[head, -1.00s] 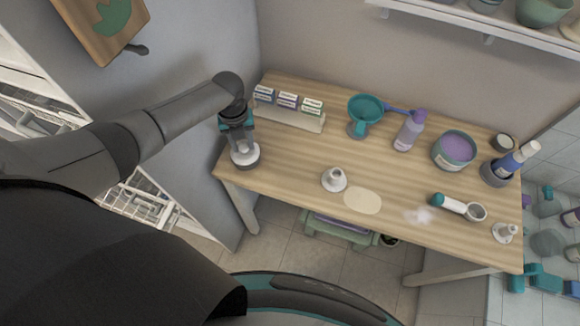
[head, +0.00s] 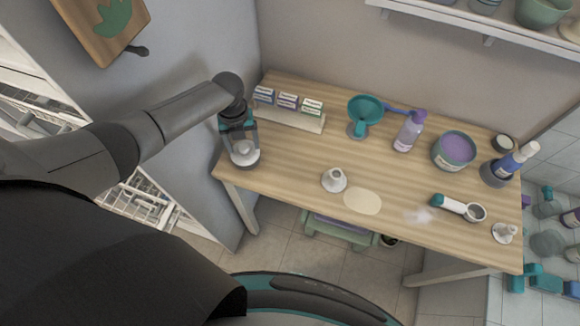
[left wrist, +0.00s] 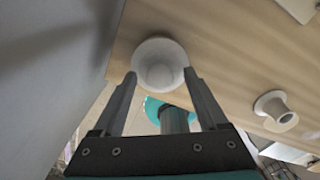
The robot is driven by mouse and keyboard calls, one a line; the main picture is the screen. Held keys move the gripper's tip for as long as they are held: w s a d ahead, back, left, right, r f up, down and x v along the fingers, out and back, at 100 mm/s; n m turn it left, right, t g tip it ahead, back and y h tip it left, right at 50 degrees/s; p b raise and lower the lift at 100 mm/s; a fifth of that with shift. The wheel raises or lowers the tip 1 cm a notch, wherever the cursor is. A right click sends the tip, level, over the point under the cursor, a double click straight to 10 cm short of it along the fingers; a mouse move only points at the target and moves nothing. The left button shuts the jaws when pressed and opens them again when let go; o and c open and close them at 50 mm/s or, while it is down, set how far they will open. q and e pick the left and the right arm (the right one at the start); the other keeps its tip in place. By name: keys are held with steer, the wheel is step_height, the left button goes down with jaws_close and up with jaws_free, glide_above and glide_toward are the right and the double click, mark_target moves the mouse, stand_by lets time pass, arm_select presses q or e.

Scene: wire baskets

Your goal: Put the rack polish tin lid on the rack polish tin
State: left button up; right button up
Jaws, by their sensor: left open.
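A white flared lid with a raised centre (head: 243,149) rests on a low grey round tin (head: 247,164) near the left end of the table in the head view. I take these for the polish lid and tin. My left gripper (head: 241,153) points down over them, its open fingers on either side of the lid. In the left wrist view the white lid (left wrist: 160,50) lies between the spread fingertips (left wrist: 160,74), with gaps beside it; the tin is hidden there. Whether the lid is fully seated cannot be told. My right gripper is not in view.
Two similar white knobbed pieces stand at the table's front (head: 334,180) and right end (head: 505,233). The table's left middle is clear.

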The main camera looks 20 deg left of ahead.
arm_select(q)
steer(key=shift+r+p, duration=3.6)
steer(key=shift+r, duration=0.4)
steer(key=shift+f, duration=0.1)
step_height(320, 180, down, 8)
steer(key=b, duration=0.7)
steer(key=shift+b, duration=0.35)
step_height(320, 180, up, 6)
steer(key=p, duration=0.5)
steer(key=shift+f, duration=0.1)
steer(key=d+f+m+b, duration=0.1)
steer(key=d+m+b, duration=0.35)
steer(key=d, duration=0.95)
steer(key=shift+m, duration=0.75)
steer(key=f+b, duration=0.1)
steer(key=f, duration=0.1)
steer(key=f+b, duration=0.2)
steer(key=f, duration=0.1)
steer(key=shift+s+a+f+b, duration=0.2)
steer(key=shift+a+f+b, duration=0.05)
steer(key=shift+f+b, duration=1.15)
steer(key=shift+b, duration=0.05)
